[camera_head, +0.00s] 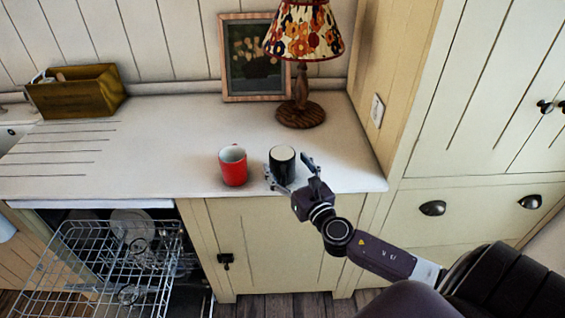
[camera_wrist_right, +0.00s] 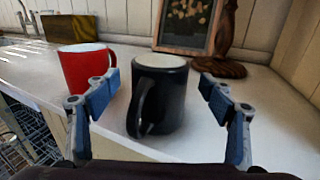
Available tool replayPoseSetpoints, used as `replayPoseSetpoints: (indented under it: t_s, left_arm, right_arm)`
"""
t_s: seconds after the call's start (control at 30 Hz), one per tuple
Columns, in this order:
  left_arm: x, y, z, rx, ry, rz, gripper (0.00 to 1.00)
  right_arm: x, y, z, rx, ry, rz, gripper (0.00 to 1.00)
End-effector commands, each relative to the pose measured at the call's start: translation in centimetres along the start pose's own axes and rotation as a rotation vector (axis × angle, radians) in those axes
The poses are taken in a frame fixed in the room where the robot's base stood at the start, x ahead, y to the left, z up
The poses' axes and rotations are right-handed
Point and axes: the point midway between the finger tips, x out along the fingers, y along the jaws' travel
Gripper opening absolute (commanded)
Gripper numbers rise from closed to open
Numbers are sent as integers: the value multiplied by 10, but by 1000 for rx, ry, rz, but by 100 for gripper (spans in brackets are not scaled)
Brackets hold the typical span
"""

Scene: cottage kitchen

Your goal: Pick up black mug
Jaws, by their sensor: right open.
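The black mug (camera_head: 282,164) with a pale inside stands upright on the white countertop near its front edge. In the right wrist view the black mug (camera_wrist_right: 160,98) is in the middle, its handle turned toward the camera and slightly left. My right gripper (camera_head: 290,179) is at the mug's front side. Its blue-padded fingers (camera_wrist_right: 158,88) are spread wide, one on each side of the mug, with visible gaps to it. My left gripper is not in the head view.
A red mug (camera_head: 233,166) stands just left of the black mug, close to the left finger. Behind are a lamp (camera_head: 302,115), a framed picture (camera_head: 252,92) and a wooden box (camera_head: 77,94). An open dishwasher rack (camera_head: 90,262) juts out below the counter.

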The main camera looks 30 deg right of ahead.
Motion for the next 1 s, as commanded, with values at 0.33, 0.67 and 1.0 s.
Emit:
replayPoseSetpoints:
  t_s: [0.33, 0.67, 1.0]
  left_arm:
    - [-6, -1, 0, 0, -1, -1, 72]
    - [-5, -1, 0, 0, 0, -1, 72]
    - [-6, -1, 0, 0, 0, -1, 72]
  right_arm:
    - [25, 0, 0, 0, 0, 2, 75]
    - [25, 0, 0, 0, 0, 2, 55]
    - [25, 0, 1, 0, -2, 1, 20]
